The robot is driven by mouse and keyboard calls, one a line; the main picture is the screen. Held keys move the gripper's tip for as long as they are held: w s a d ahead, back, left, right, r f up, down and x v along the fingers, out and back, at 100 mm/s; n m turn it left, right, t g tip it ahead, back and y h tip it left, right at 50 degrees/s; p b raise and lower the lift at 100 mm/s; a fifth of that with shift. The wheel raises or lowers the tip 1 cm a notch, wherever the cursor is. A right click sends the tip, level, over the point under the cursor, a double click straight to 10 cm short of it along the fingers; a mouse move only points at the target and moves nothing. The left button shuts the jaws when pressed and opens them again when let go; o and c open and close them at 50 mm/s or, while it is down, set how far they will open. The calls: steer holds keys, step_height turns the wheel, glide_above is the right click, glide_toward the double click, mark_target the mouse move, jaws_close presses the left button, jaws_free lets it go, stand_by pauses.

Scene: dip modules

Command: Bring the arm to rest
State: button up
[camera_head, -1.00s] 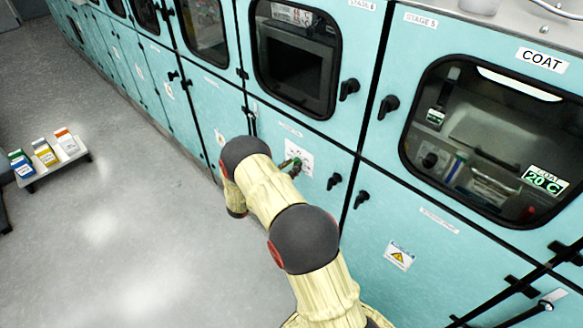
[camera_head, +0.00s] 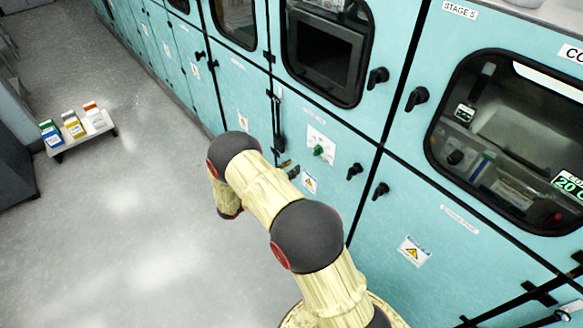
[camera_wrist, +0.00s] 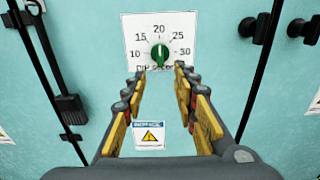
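My gripper (camera_wrist: 159,74) is open and empty in the wrist view, its two yellow-and-dark fingers apart. A white dial plate (camera_wrist: 141,29) with a green knob (camera_wrist: 159,54) is on the teal cabinet front ahead of the fingertips. The knob stands nearly upright below the 20 mark. In the head view, the fingertips (camera_head: 289,169) are left of and below the green knob (camera_head: 318,151), with a gap between them. My arm reaches up from the bottom of that view, bent at its joints and hiding part of the cabinet.
Teal cabinets with black handles (camera_head: 377,77) and windows line the right side. A notice label (camera_wrist: 149,136) is below the dial. A low white cart (camera_head: 83,134) with several coloured boxes stands at left. The grey floor (camera_head: 140,220) between is clear.

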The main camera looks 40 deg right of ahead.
stand_by(0.3)
steer(key=s+f+m+g+y, duration=0.3)
steer(key=s+f+g, duration=0.15)
steer(key=s, duration=0.45)
steer(key=s+a+r+m+g+y, duration=0.2)
steer(key=s+a+m+y, duration=0.15)
steer(key=s, duration=0.25)
steer(key=s+a+r+m+t+y, duration=0.2)
steer(key=s+a+r+m+y, duration=0.3)
steer(key=a+r, duration=0.45)
steer(key=s+a+r+m+t+y, duration=0.3)
steer(key=s+a+r+m+y, duration=0.25)
steer(key=a+r, duration=0.45)
steer(key=s+a+r+m+t, duration=0.1)
steer(key=s+r+t, duration=0.1)
steer(key=r, duration=0.5)
steer(key=s+a+r+t+y, duration=0.1)
steer(key=r+t, duration=0.3)
steer(key=r, duration=0.4)
steer(key=shift+s+m, duration=0.4)
steer(key=shift+s, duration=0.15)
